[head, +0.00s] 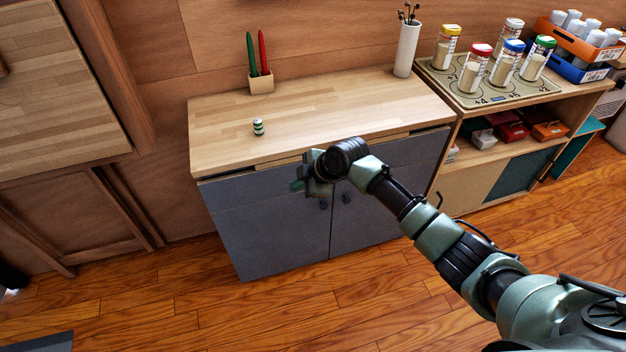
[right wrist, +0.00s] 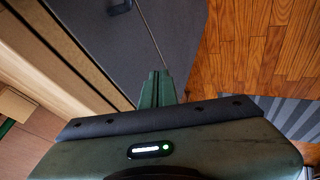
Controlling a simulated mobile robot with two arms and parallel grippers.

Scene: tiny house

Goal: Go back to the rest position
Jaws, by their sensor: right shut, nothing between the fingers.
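My right gripper (head: 312,180) is in front of the upper front of the grey cabinet (head: 265,235), just below the edge of its wooden top. It holds nothing. In the right wrist view the fingers of my right gripper (right wrist: 156,88) are together, with the grey cabinet front (right wrist: 175,30) behind them. I cannot tell whether the gripper touches the cabinet. My right arm reaches in from the lower right in the head view. My left gripper is not in view.
A small green-and-white striped object (head: 258,127) stands on the wooden cabinet top (head: 340,105). A pen holder (head: 261,83) and a white vase (head: 406,50) stand at its back. A shelf with several jars on a tray (head: 490,92) is to the right. The wooden floor (head: 330,315) in front is clear.

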